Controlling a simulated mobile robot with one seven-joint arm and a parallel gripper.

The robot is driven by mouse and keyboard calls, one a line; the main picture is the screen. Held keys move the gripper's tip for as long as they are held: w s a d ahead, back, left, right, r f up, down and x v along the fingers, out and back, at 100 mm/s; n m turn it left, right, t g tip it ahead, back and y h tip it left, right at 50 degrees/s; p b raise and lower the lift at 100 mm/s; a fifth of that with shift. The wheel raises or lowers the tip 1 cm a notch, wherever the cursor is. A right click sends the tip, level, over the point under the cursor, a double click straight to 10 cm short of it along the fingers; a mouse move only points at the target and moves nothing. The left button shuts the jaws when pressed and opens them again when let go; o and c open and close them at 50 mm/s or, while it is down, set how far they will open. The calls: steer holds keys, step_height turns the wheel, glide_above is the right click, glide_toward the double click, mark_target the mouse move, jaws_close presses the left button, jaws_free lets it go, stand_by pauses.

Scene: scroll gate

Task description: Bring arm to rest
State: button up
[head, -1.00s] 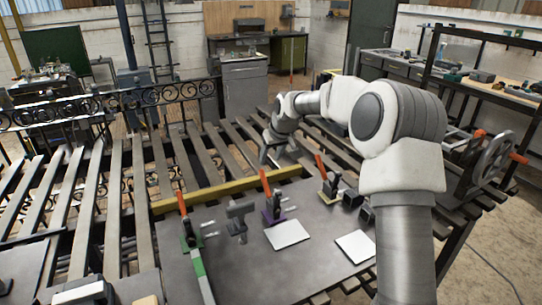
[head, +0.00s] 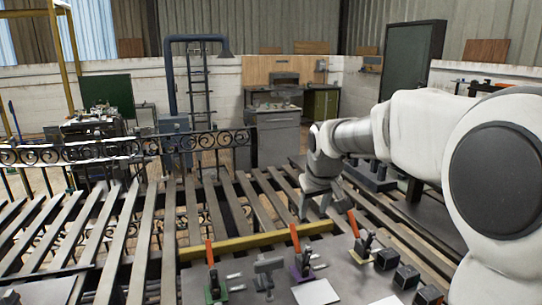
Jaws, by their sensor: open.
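My arm reaches in from the right side of the head view. My gripper (head: 315,206) points down at its end, above the slatted table (head: 196,205), just beyond the yellow bar (head: 255,241). Its fingers are apart and nothing shows between them. Whether a fingertip touches a slat I cannot tell.
A metal plate (head: 240,296) in front carries several red-handled toggle clamps, one at the left (head: 213,270), one in the middle (head: 299,256) and one at the right (head: 361,240). Dark blocks (head: 407,276) stand right of them. A scrollwork gate (head: 120,149) runs along the back left.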

steer(key=s+d+m, duration=0.1)
steer(key=s+d, duration=0.1)
steer(key=s, duration=1.3)
steer(key=s+d+m, duration=0.1)
steer(key=s+m, duration=0.1)
steer(key=s, duration=1.3)
steer(key=shift+s+d, duration=0.25)
steer(key=shift+d, duration=0.1)
steer(key=shift+a, duration=0.15)
